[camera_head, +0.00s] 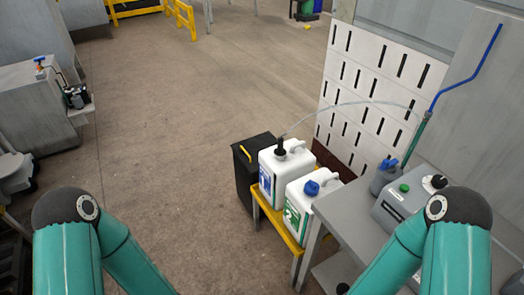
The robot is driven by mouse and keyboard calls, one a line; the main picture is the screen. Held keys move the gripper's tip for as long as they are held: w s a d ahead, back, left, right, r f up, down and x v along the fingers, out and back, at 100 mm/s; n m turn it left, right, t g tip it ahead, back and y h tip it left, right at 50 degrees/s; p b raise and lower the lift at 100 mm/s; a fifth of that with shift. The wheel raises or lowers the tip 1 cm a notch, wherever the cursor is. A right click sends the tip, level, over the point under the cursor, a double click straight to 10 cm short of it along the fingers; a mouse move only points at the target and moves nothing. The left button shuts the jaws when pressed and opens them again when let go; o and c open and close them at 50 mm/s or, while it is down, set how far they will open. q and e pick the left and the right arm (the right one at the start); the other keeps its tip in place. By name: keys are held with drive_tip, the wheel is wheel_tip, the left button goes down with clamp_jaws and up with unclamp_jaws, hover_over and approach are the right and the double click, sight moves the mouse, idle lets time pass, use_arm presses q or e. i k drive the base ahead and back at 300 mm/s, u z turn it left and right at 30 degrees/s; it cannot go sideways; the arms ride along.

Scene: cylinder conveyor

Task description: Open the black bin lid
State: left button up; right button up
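The black bin (243,181) stands on the floor right of centre, against the left side of a yellow stand. Its dark lid (258,145) lies flat over the top and looks shut. A small yellow handle (245,153) shows at the lid's left edge. The bin's right side is hidden behind a white canister. My two teal arms come in at the bottom left and bottom right, well apart from the bin. Neither gripper is in the picture.
Two white canisters, one with a black cap (281,146) and one with a blue cap (311,187), stand on the yellow stand (273,216). A grey bench (345,215) with containers is at right. The floor (170,140) left of the bin is clear.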

sight(248, 150)
drive_tip(key=u, duration=0.4)
drive_tip(key=i, duration=1.9)
drive_tip(key=u, duration=0.45)
drive_tip(key=i, duration=0.8)
